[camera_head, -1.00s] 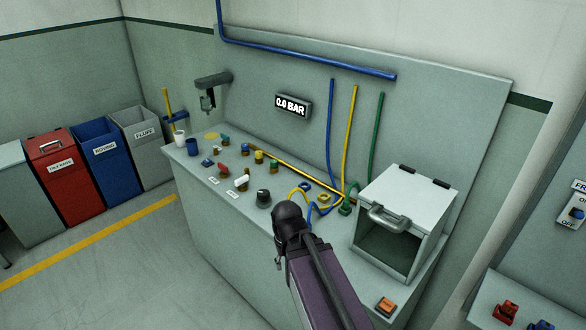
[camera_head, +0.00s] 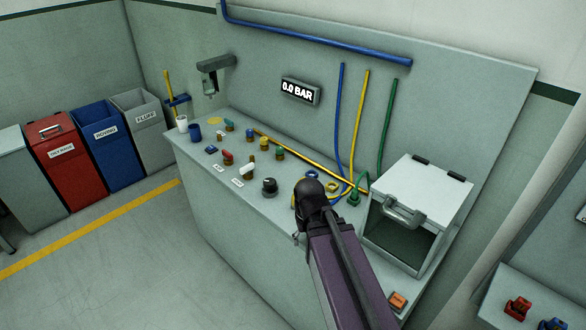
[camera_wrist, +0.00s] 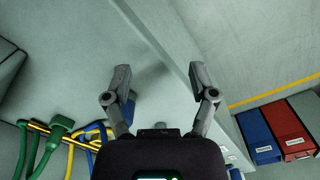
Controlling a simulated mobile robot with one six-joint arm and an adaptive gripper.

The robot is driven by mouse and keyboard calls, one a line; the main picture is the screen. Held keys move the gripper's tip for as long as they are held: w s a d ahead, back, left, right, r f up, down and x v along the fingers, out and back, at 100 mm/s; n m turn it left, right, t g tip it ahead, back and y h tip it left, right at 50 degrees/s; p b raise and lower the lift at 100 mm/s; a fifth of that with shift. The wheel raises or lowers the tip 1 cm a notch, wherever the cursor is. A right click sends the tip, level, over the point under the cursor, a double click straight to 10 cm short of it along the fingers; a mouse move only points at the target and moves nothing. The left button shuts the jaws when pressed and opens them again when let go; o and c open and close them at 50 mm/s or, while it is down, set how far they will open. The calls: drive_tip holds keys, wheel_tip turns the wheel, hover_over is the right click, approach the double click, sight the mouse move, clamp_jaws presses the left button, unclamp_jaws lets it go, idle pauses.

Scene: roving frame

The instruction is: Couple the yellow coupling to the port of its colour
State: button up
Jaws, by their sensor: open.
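My gripper (camera_wrist: 161,100) is open and empty in the wrist view, its two fingers apart above the pale bench top. In the head view my arm hides it. Small yellow and blue ring-like parts lie beside my arm in the head view; I take the yellow one (camera_head: 331,186) for the yellow coupling, partly hidden. Yellow and blue loops show at lower left in the wrist view, beside my gripper and apart from its fingers. A row of coloured ports stands on the bench, with a blue one (camera_head: 250,133), a yellow one (camera_head: 264,143) and a green one (camera_head: 279,152).
A hinged box (camera_head: 425,190) stands at the bench's right, with an orange button (camera_head: 398,301) in front. A black knob (camera_head: 269,187) and red (camera_head: 227,158) and white (camera_head: 246,172) levers line the front. The display (camera_head: 300,91) reads 0.0 BAR. A brass pipe (camera_head: 310,160) runs behind.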

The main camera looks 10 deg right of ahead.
drive_tip(key=w+r+n+p, duration=0.1)
drive_tip(key=w+r+p, duration=0.4)
drive_tip(key=w, duration=0.4)
drive_tip(key=w+r+n+p, duration=0.1)
drive_tip(key=w+r+p, duration=0.5)
drive_tip(key=w, duration=0.3)
drive_tip(key=shift+w+d+r+n, duration=0.15)
drive_tip(key=shift+w+d+n, duration=0.15)
wheel_tip(320, 180, down, 14)
drive_tip(key=b, duration=1.4)
drive_tip(key=shift+r, duration=0.1)
clamp_jaws()
